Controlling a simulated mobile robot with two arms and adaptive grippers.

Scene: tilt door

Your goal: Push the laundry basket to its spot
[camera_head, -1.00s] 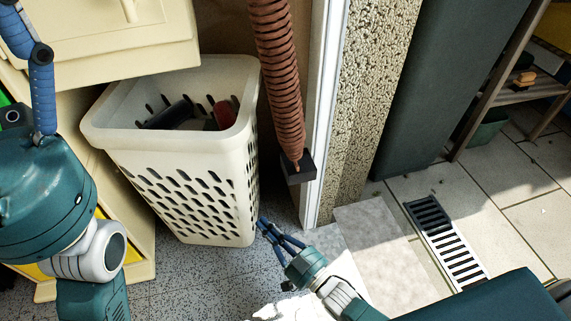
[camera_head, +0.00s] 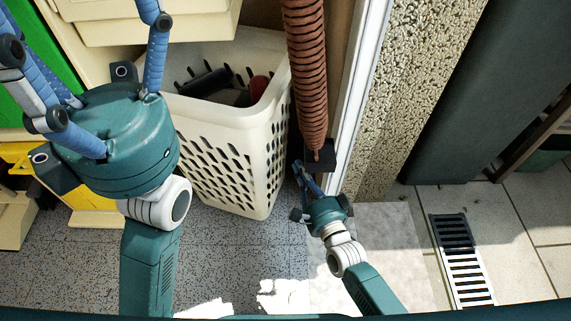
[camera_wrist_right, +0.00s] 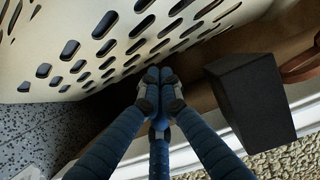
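The laundry basket (camera_head: 228,140) is cream, with slotted walls and dark and red items inside. It stands upright on the speckled floor in front of the cream drawers. Its slotted wall (camera_wrist_right: 120,45) fills the top left of the right wrist view. My right gripper (camera_head: 302,172) is low, between the basket's right side and the door frame. Its fingertips (camera_wrist_right: 160,78) are together with nothing seen between them, close to the basket wall; I cannot tell if they touch it. My left gripper (camera_head: 78,40) is raised at the left, fingers spread and empty, partly hiding the basket's left side.
A brown coiled spring (camera_head: 307,75) hangs to a dark block (camera_head: 320,157), which is close to my right gripper. The white door frame (camera_head: 360,90) and a rough wall (camera_head: 425,80) stand right of it. A floor drain (camera_head: 462,260) lies at the right.

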